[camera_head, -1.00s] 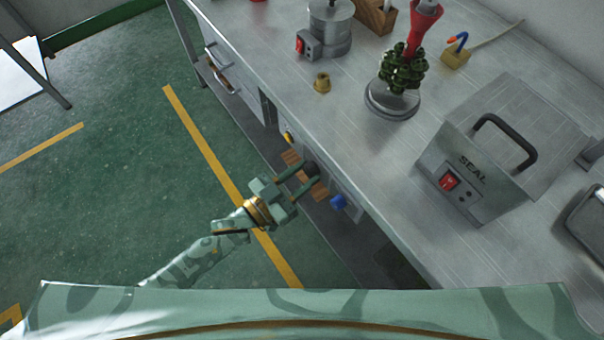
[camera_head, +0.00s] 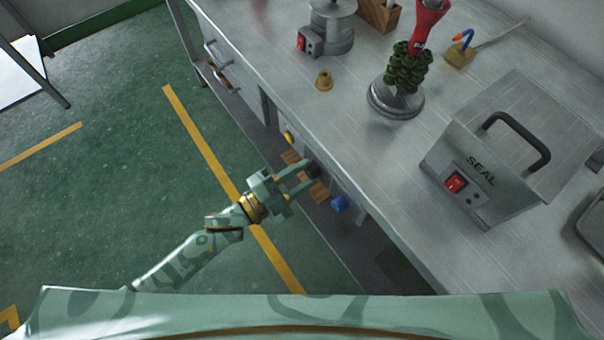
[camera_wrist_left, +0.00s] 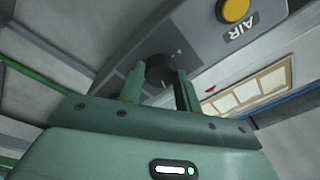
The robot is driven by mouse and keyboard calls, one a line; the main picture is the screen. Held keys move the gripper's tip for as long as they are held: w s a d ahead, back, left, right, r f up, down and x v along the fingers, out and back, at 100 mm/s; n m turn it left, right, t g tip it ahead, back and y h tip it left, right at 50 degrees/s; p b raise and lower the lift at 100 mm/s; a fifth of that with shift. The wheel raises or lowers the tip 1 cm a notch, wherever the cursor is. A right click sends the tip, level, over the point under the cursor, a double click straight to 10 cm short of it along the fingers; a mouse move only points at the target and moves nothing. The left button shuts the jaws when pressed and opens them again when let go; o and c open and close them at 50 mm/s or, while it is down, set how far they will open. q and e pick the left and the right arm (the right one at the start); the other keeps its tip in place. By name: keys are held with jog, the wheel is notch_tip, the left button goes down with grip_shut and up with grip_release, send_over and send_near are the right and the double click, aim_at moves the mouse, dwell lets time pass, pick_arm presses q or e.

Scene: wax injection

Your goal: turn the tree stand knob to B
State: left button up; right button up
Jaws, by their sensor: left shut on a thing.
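The tree stand knob, a dark round knob (camera_wrist_left: 160,70), sits on a grey panel on the bench front. In the head view the dark knob (camera_head: 312,169) is at the fingertips, partly covered. My left gripper (camera_head: 301,178) reaches it from the front, its two fingers on either side. In the left wrist view my left gripper (camera_wrist_left: 168,82) is shut on the knob. The marks around the knob are too small or hidden to read. The tree stand (camera_head: 396,100), a round metal base with a dark green tree and red top, stands on the bench. My right gripper is not in view.
A yellow button (camera_wrist_left: 235,9) beside an AIR label and a blue knob (camera_head: 340,204) flank the knob on the panel. The green floor is open at left.

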pick_arm(q)
jog(key=m, duration=0.4)
jog(key=shift+f+g+b, duration=0.1)
jog(key=shift+g+b, duration=0.2)
jog(key=shift+g, duration=0.1)
jog(key=m, duration=0.4)
jog(key=shift+b, duration=0.3)
jog(key=m+g+b, duration=0.1)
jog(key=m, duration=0.5)
jog(key=shift+m, duration=0.4)
jog(key=o, duration=1)
jog(key=shift+r, duration=0.2)
jog(key=shift+a, duration=0.15)
jog(key=v, duration=1)
jog(key=p+v, duration=0.1)
jog(key=v, duration=0.5)
jog(key=shift+s+r, duration=0.15)
jog(key=shift+r, duration=0.05)
